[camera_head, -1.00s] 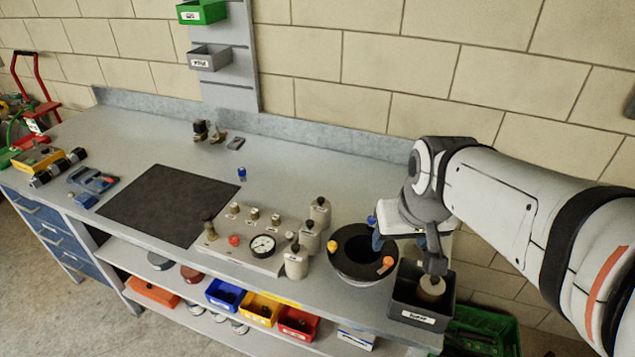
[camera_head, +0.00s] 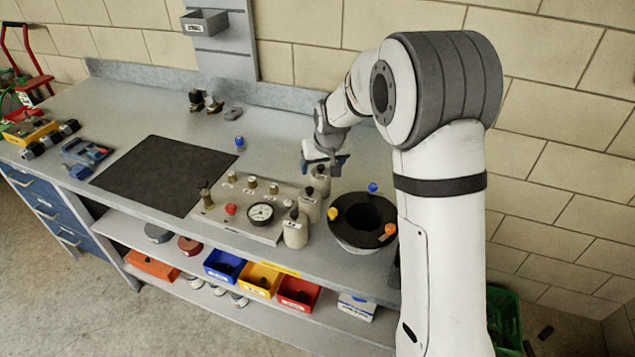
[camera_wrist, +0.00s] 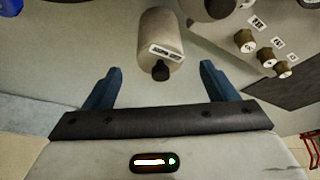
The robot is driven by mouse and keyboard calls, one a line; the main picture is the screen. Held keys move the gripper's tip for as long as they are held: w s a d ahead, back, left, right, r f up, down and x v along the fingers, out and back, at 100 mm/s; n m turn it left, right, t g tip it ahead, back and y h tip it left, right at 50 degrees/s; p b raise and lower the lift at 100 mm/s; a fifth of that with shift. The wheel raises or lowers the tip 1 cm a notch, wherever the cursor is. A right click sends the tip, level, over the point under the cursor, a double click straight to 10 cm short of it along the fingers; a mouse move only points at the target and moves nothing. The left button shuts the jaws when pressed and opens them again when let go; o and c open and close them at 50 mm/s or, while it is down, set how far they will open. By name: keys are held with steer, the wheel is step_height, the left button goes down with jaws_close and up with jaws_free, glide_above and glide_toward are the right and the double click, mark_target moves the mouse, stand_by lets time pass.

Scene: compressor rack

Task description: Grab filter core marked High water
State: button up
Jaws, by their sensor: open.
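Several cream filter cores with dark knobs stand in a row at the right end of the valve panel. The rear core (camera_head: 320,182) is nearest my gripper (camera_head: 327,170), with the middle core (camera_head: 309,207) and front core (camera_head: 295,231) closer to the table's edge. In the wrist view, a labelled core (camera_wrist: 160,38) lies ahead and between the open blue fingers (camera_wrist: 156,82), apart from them. Its label seems to have two words, too small to read surely. Part of another core (camera_wrist: 207,6) shows at the top edge. My gripper is empty.
A black funnel-like bowl (camera_head: 345,238) with coloured knobs stands just right of the cores. The panel (camera_head: 235,222) carries a gauge (camera_head: 261,213) and valves. A dark mat (camera_head: 165,175) lies left. The bench behind the panel is largely clear.

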mark_target(322, 171)
steer(key=p+x, duration=0.1)
steer(key=x, duration=0.5)
steer(key=shift+w+f+p, duration=0.15)
steer(key=shift+f+p, duration=0.1)
steer(key=shift+p, duration=0.05)
steer(key=shift+c, duration=0.2)
steer(key=c, duration=1.2)
